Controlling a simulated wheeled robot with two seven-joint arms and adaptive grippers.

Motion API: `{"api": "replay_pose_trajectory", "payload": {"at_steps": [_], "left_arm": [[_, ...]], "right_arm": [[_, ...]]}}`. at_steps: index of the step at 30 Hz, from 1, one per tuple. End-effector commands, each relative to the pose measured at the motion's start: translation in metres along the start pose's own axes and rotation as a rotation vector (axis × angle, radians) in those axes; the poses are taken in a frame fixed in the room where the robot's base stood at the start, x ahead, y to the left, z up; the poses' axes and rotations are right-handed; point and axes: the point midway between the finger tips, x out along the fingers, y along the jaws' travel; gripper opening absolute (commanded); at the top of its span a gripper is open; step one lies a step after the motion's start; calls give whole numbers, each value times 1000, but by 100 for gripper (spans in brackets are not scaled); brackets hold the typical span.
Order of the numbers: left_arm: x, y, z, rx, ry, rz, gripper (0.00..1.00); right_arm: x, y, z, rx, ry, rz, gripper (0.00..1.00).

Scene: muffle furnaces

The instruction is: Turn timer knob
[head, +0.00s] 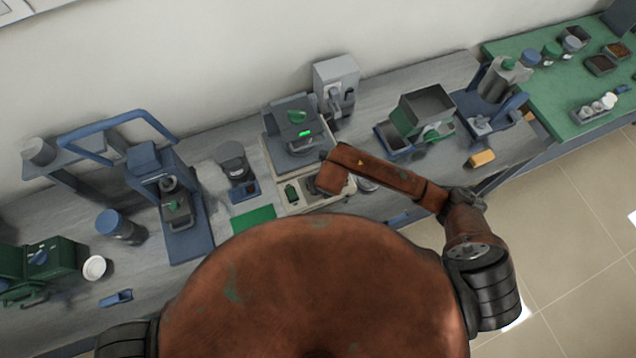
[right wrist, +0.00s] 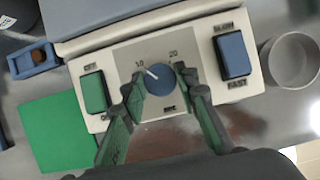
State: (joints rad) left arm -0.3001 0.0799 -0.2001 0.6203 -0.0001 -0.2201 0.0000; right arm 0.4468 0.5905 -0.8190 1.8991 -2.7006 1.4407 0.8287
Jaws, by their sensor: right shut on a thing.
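The timer knob (right wrist: 158,82) is a round dark-blue dial with a white pointer line, on a grey panel of a white and grey device (head: 290,130). The pointer aims up and left, close to the 10 mark; a 20 mark is at the upper right. My right gripper (right wrist: 164,88) has one finger on each side of the knob and is shut on it. In the head view my right gripper (head: 326,186) is over the device's front panel and the knob is hidden. My left gripper is not in view.
A green switch (right wrist: 93,92) sits left of the knob and a blue SLOW/FAST switch (right wrist: 233,55) right of it. A round metal dish (right wrist: 291,60) stands right of the device. A green mat (head: 253,218) lies left. Several other devices crowd the bench.

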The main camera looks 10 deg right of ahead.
Motion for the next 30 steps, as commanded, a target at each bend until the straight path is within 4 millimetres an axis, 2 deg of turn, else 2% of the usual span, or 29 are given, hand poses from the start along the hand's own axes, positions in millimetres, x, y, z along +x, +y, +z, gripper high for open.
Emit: {"api": "replay_pose_trajectory", "payload": {"at_steps": [5,6,12,23,26,30], "left_arm": [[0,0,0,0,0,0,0],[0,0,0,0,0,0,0],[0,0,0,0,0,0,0],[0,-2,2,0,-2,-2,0],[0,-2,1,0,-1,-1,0],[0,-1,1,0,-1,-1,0]], "right_arm": [[0,0,1,0,-3,0,4],[0,0,1,0,-3,0,31],[0,0,1,-1,-1,0,45],[-4,0,0,-2,-1,1,46],[-15,0,1,-3,-2,2,46],[-42,0,2,-3,-4,2,46]]}}
